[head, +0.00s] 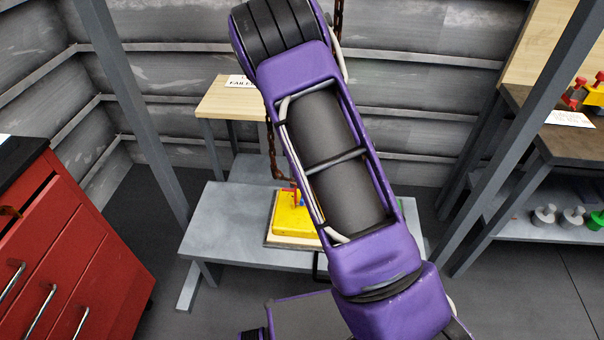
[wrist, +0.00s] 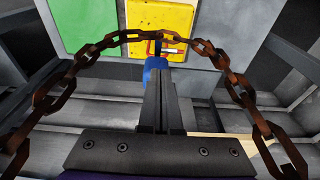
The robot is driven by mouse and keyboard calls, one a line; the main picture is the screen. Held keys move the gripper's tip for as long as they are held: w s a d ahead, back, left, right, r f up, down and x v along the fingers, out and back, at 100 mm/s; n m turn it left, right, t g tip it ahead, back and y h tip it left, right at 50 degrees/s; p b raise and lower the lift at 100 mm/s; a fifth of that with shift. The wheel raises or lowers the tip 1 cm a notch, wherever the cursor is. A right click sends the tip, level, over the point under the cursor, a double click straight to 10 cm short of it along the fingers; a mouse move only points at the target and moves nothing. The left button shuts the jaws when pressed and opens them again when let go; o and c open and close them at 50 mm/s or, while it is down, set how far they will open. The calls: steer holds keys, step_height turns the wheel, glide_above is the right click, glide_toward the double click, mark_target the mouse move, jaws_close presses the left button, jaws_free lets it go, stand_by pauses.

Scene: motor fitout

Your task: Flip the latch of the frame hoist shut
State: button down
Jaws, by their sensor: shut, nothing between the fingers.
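The frame hoist shows as a rusty brown chain (head: 272,145) hanging behind my arm in the head view. In the wrist view the chain (wrist: 105,43) arcs across the picture, around my gripper (wrist: 156,76) on both sides. My gripper is shut and empty, its dark fingers pressed together. A blue part (wrist: 155,65) shows at or just beyond the fingertips; I cannot tell if they touch. A yellow panel (wrist: 160,18) with a small red-outlined shape lies behind it. I cannot make out the latch for certain. My arm hides the gripper in the head view.
A yellow block (head: 291,218) with red and blue bits sits on a board on the grey bench (head: 225,225). A red drawer cabinet (head: 75,235) stands left. Shelves (head: 550,170) stand right. A wooden table (head: 230,102) is behind. Grey posts flank my arm.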

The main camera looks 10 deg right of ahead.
steer(key=shift+f, duration=0.15)
steer(key=f, duration=0.3)
steer(key=w+f, duration=0.1)
steer(key=f, duration=0.2)
steer(key=f+b, duration=0.1)
steer(key=f, duration=0.2)
steer(key=shift+w+d+f, duration=0.3)
steer(key=shift+w, duration=0.05)
